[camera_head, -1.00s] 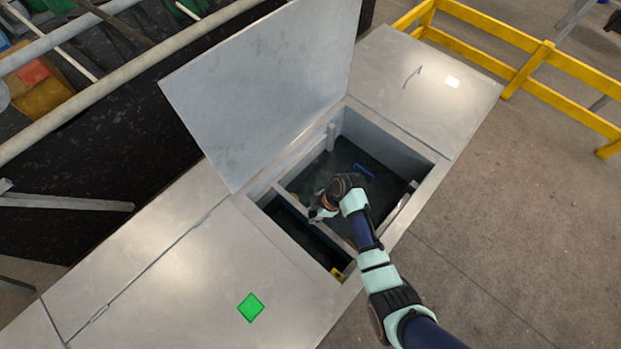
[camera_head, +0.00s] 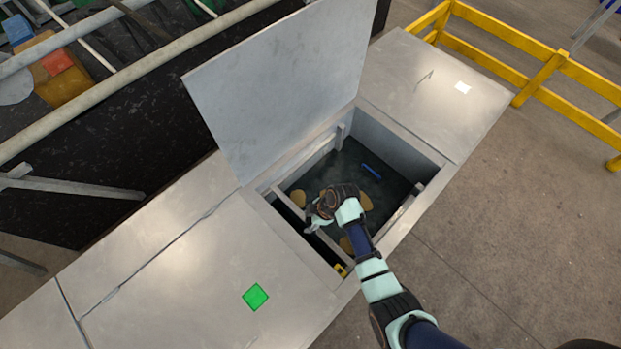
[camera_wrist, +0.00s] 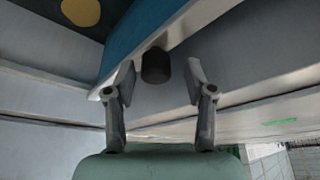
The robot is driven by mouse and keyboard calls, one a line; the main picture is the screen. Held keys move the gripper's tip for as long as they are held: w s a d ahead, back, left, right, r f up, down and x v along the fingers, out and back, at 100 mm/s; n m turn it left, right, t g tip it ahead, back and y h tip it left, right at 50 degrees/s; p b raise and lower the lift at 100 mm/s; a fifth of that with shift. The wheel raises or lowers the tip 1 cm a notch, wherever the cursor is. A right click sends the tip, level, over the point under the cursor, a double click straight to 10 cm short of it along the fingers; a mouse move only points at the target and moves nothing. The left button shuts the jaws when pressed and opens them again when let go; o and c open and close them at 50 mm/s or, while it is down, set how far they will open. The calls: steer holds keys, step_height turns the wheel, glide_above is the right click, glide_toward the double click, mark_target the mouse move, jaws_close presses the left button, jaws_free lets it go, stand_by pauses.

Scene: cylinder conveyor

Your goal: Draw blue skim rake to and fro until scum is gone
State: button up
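An open tank (camera_head: 415,215) in the grey metal deck holds dark liquid with several tan scum patches (camera_head: 299,198); one tan patch (camera_wrist: 80,11) also shows in the wrist view. A blue bar (camera_head: 371,172), seemingly part of the skim rake, lies in the tank's far part. My gripper (camera_head: 312,222) is over the tank's near-left divider. In the wrist view its fingers (camera_wrist: 162,85) are apart, with a dark round knob (camera_wrist: 155,66) between and beyond them; I see no clear contact. A large blue surface (camera_wrist: 135,35) is close behind; I cannot tell whether it is the rake.
A raised grey lid (camera_head: 280,85) stands along the tank's far-left side. The deck has a green diamond mark (camera_head: 255,297). A small yellow part (camera_head: 340,269) sits at the tank's near corner. A yellow railing (camera_head: 540,75) stands at the right.

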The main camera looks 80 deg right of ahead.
steer(key=v, duration=1.2)
